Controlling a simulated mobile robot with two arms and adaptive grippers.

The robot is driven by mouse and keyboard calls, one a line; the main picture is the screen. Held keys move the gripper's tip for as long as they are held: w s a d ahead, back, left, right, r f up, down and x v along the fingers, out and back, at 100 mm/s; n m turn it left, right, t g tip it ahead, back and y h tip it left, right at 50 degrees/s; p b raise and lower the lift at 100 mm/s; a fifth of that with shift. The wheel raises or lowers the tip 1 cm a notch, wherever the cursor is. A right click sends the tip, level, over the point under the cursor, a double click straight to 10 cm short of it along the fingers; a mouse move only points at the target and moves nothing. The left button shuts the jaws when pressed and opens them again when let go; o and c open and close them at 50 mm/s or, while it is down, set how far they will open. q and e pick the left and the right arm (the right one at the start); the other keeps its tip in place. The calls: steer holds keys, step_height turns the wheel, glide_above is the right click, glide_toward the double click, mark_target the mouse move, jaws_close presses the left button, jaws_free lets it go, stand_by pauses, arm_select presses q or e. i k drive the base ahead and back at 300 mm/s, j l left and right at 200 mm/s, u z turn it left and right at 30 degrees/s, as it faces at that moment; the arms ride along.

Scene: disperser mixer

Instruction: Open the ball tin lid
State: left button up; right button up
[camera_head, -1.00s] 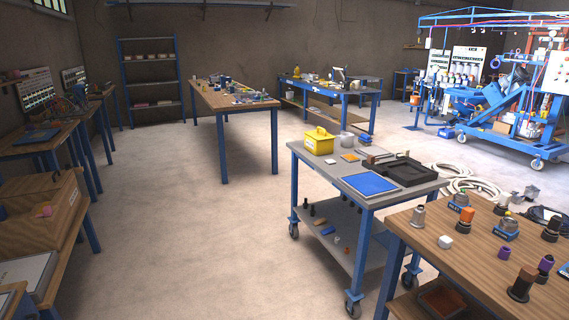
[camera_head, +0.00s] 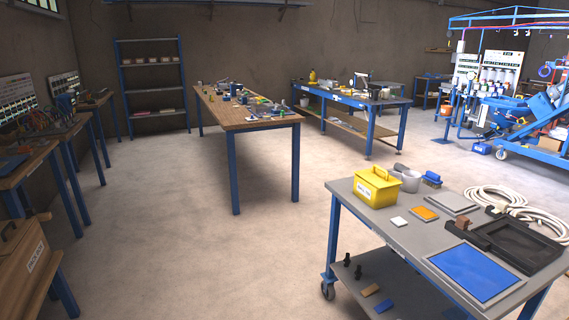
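A yellow box-shaped tin (camera_head: 376,190) with a handle on its lid stands at the back left of the grey cart top (camera_head: 400,238). A small white label is on its front, too small to read surely. Its lid looks shut. I take it as the likely ball tin, but cannot be certain. Neither of my grippers is in view.
On the cart are a grey pot (camera_head: 408,181), a blue panel (camera_head: 474,273) and a black tray (camera_head: 520,241). A wooden box (camera_head: 22,262) is at lower left. A long wooden table (camera_head: 240,112) stands ahead. The floor between is clear.

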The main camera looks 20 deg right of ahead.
mark_target(379, 178)
steer(key=i+z, duration=0.15)
steer(key=i, duration=0.3)
steer(key=i+j+z, duration=0.1)
steer(key=i, duration=0.35)
steer(key=i+j+z, duration=0.15)
steer(key=i, duration=0.35)
steer(key=i+j+z, duration=0.15)
steer(key=i, duration=0.3)
